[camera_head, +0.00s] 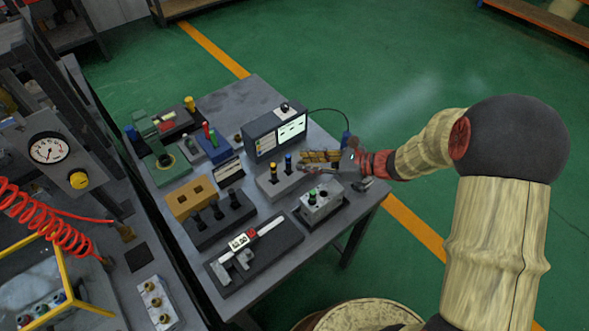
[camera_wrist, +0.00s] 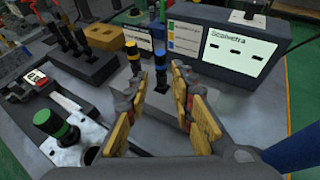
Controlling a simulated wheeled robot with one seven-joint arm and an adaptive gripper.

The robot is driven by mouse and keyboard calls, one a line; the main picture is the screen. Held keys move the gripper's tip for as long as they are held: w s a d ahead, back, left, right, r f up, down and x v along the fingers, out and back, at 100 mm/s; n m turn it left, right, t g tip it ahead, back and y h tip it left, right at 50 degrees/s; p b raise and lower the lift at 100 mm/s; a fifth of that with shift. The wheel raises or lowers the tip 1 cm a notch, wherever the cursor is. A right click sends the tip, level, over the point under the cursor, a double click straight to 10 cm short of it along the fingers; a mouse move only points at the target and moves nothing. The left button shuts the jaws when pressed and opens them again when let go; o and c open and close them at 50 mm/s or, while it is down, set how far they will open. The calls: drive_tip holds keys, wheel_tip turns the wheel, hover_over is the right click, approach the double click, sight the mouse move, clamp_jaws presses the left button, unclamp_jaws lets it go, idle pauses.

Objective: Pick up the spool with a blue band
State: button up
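The spool with a blue band (camera_wrist: 160,62) is dark and stands upright in a grey block (camera_wrist: 122,82), to the right of a yellow-banded spool (camera_wrist: 132,54). In the head view the blue-banded spool (camera_head: 288,160) stands in the same block, left of my gripper (camera_head: 306,162). In the wrist view my gripper (camera_wrist: 158,88) is open, its yellow-padded fingers apart with nothing between them. The blue-banded spool shows beyond the gap between the fingertips, apart from them. Its lower end is hidden in the block.
A green-topped spool (camera_head: 312,198) stands in a pale block near the table's front right. A grey box with a screen (camera_head: 275,134) stands behind the spools. A black block with several dark spools (camera_head: 219,215) and a caliper tray (camera_head: 255,252) lie to the left and front.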

sight(288, 161)
drive_tip(key=b+x, duration=0.3)
drive_tip(key=x, duration=0.3)
drive_tip(key=shift+w+a+f, duration=0.1)
drive_tip(key=shift+w+a, duration=0.1)
drive_tip(key=shift+a, duration=0.1)
drive_tip(key=shift+c, duration=0.8)
drive_tip(key=c, duration=0.4)
clamp_jaws()
